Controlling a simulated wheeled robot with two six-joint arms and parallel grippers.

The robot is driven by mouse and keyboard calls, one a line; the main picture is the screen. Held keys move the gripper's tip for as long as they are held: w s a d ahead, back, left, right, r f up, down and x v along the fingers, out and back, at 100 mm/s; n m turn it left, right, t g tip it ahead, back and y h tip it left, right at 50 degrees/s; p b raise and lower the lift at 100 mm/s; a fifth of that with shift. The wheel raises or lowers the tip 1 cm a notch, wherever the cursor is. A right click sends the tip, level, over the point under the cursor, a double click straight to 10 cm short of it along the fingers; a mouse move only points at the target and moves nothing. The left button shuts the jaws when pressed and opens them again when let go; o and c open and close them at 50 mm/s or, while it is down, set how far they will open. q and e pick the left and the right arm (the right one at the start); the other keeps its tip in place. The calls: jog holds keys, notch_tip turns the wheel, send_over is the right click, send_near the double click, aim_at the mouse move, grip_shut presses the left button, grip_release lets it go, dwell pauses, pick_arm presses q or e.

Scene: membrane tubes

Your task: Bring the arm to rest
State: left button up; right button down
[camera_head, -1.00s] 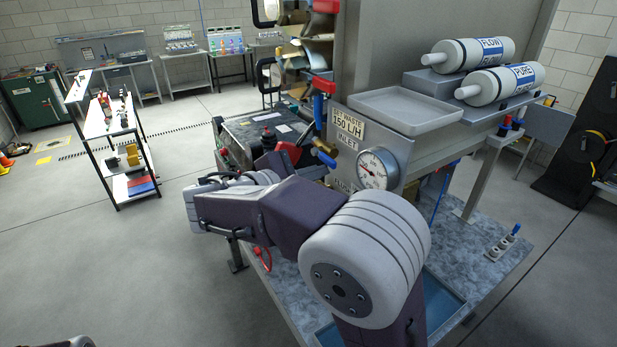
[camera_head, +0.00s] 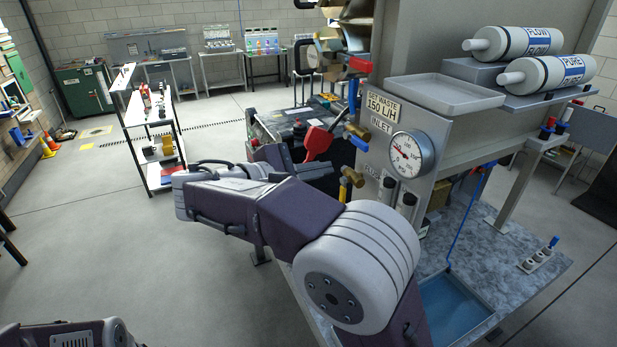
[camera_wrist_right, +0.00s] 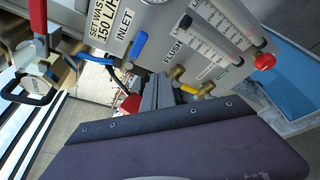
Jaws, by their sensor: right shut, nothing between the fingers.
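My right arm (camera_head: 345,250) rises from the bottom of the head view, bends at a large pale joint and folds to the left in front of the bench. Its right gripper (camera_head: 306,168) is partly hidden behind the forearm, close to the left side of the machine's panel. In the right wrist view the dark gripper fingers (camera_wrist_right: 157,90) are together, with nothing seen between them. They point towards the panel's lower valves. Part of my left arm (camera_head: 70,335) shows at the bottom left; its gripper is out of the picture.
The panel (camera_head: 440,160) carries a round gauge (camera_head: 411,154), a blue inlet handle (camera_head: 357,131) and a yellow-handled valve (camera_head: 352,177). White tubes (camera_head: 545,73) lie on the shelf. A blue tray (camera_head: 455,305) sits below. A shelf cart (camera_head: 150,135) stands left; floor between is clear.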

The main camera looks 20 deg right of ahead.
jog(key=s+f+g+y+b, duration=0.3)
jog(key=f+y+b, duration=0.25)
jog(key=f, duration=1.65)
jog(key=s+a+f+m+y+b, duration=0.1)
jog(key=s+f+m+y, duration=0.3)
jog(key=f, duration=0.6)
jog(key=s+a+f+m+y+b, duration=0.2)
jog(key=s+f+m+y+b, duration=0.2)
jog(key=s+f+m, duration=0.3)
notch_tip(320, 180, down, 4)
jog(key=shift+s+a+f+m+g+y, duration=0.1)
jog(key=shift+s+a+m+g+y, duration=0.25)
jog(key=shift+m+y, duration=0.4)
jog(key=shift+s, duration=0.1)
